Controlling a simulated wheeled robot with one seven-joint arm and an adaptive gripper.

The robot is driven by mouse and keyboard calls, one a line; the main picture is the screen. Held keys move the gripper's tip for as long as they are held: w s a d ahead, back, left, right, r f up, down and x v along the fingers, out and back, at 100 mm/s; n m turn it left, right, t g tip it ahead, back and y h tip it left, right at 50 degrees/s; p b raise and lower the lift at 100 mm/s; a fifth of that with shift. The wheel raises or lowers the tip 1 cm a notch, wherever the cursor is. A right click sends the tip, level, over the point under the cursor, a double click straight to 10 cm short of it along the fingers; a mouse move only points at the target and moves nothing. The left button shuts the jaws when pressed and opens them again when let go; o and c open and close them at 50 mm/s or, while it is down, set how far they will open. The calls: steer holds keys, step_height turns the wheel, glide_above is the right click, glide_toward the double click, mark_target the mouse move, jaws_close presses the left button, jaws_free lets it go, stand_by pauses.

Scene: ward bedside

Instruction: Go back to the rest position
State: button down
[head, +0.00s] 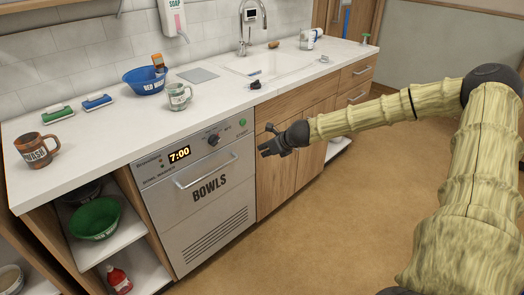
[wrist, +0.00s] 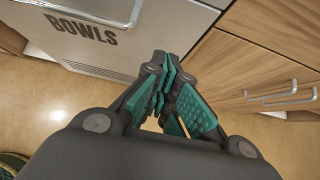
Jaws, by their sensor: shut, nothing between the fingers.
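My gripper (head: 268,143) is in front of the counter in the head view, near the right edge of the bowl washer (head: 205,195) and the wooden cabinet (head: 290,165). It also shows in the wrist view (wrist: 168,62), with its fingers together and nothing between them. It appears apart from the washer front. My arm reaches in from the right over the floor.
The counter (head: 120,135) holds a WASH mug (head: 35,150), two brushes, a blue bowl (head: 145,80), a pale mug (head: 178,97) and a sink (head: 265,65). A green bowl (head: 95,218) sits on an open shelf at left. The floor (head: 310,235) is clear.

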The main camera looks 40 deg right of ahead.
steer(key=shift+s+r, duration=0.5)
steer(key=shift+s, duration=0.05)
steer(key=s+a+f+n+g+h+p, duration=0.1)
steer(key=s+a+f+n+g+p, duration=0.4)
steer(key=s+a+f+n, duration=1.15)
steer(key=s+a+f+n+g+p, duration=0.1)
steer(key=s+a+n, duration=0.3)
steer(key=s, duration=0.5)
steer(key=s+a+f+n+g+p, duration=0.1)
steer(key=s+a+n, duration=0.3)
steer(key=s+n, duration=0.3)
steer(key=s+a+f+n+g+p, duration=0.1)
steer(key=s+a+n, duration=0.3)
steer(key=s, duration=0.8)
steer(key=shift+a+f+n+g, duration=0.15)
steer(key=shift+f+n+g, duration=0.35)
steer(key=shift+n, duration=0.65)
steer(key=shift+r, duration=0.15)
